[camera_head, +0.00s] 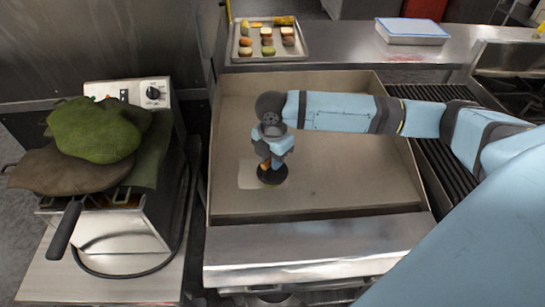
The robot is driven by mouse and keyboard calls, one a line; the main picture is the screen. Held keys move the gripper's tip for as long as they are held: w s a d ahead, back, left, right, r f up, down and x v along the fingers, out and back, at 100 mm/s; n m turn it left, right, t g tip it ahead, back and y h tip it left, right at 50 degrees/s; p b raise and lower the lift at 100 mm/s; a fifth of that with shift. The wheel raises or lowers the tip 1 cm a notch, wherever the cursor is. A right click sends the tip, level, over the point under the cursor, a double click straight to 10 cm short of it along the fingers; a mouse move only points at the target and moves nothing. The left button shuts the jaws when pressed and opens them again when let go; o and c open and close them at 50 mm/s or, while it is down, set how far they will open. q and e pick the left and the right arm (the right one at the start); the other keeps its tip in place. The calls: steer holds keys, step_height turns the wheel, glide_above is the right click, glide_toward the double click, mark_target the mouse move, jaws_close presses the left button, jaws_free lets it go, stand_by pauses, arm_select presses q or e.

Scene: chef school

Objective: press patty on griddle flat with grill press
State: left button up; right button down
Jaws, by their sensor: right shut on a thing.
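The griddle (345,175) is a wide flat plate with raised metal walls at the centre. My right arm reaches over it from the right, and my right gripper (271,158) points down at its left middle part. It is shut on the grill press, whose dark round plate (273,176) shows just below the fingers, at or close to the griddle surface. An orange-brown part, perhaps its handle, shows between the fingers. I cannot make out the patty; it may be hidden under the press. My left gripper is not in view.
A tray of small colourful food pieces (268,58) and a white-and-blue box (412,31) stand on the back counter. A fryer (120,235) with cloths (95,130) is at left. A dark grate (445,150) is right of the griddle. The griddle's right part is clear.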

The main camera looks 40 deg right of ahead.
steer(key=shift+f, duration=0.3)
stand_by(0.5)
steer(key=shift+s+a+f, duration=0.1)
steer(key=shift+s+f, duration=0.1)
stand_by(2.4)
stand_by(0.7)
steer(key=shift+w+r+p, duration=0.2)
steer(key=shift+r+p, duration=0.75)
steer(key=shift+p, duration=0.2)
step_height(320, 180, up, 2)
steer(key=shift+r+p, duration=0.15)
steer(key=shift+p, duration=1.1)
step_height(320, 180, up, 2)
steer(key=p, duration=0.3)
steer(key=shift+r, duration=0.25)
steer(key=shift+r+p, duration=0.8)
steer(key=shift+p, duration=0.25)
steer(key=shift+r+p, duration=0.65)
steer(key=shift+p, duration=0.1)
steer(key=shift+f, duration=0.1)
